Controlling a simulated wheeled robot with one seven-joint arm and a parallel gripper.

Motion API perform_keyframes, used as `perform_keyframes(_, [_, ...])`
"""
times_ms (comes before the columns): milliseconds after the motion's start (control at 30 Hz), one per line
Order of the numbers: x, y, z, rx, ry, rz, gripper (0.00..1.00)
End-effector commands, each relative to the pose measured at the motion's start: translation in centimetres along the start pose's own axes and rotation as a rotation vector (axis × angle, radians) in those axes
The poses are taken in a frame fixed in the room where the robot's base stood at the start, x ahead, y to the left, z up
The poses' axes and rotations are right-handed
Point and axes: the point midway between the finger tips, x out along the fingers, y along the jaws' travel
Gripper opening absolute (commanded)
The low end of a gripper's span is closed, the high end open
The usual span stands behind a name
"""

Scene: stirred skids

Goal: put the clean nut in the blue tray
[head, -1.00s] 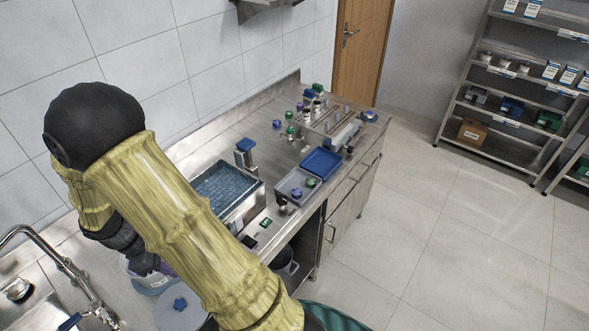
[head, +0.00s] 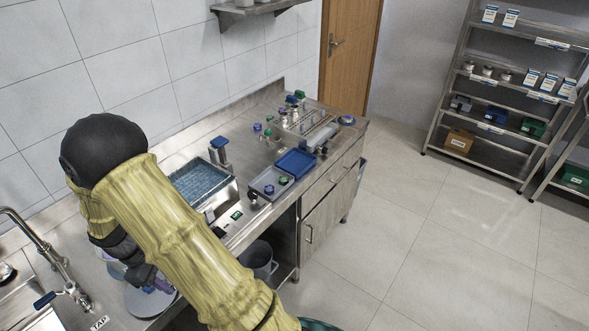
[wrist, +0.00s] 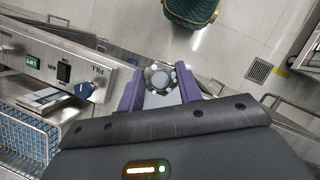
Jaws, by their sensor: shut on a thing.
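My gripper (wrist: 160,88) has purple fingers and is shut on a small grey metallic nut (wrist: 160,76), which sits between the fingertips in the wrist view. In the head view, my gripper (head: 152,282) is low at the left, partly behind my yellow arm, and the nut cannot be made out there. The blue tray (head: 296,163) lies flat on the steel counter, beyond the basin and well to the right of my gripper. Its floor looks empty.
A tap (head: 40,245) stands at left. Floor is open at right.

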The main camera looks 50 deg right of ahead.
Motion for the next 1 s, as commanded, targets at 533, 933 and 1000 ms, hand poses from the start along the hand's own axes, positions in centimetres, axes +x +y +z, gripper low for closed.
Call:
perform_keyframes(533, [6.1,2.1,-5.8,0.410,-0.006,-0.166,0.06])
perform_keyframes(933, [7.7,2.7,-7.4,0.538,-0.012,-0.218,0.06])
perform_keyframes(1000, [7.7,2.7,-7.4,0.537,-0.012,-0.218,0.06])
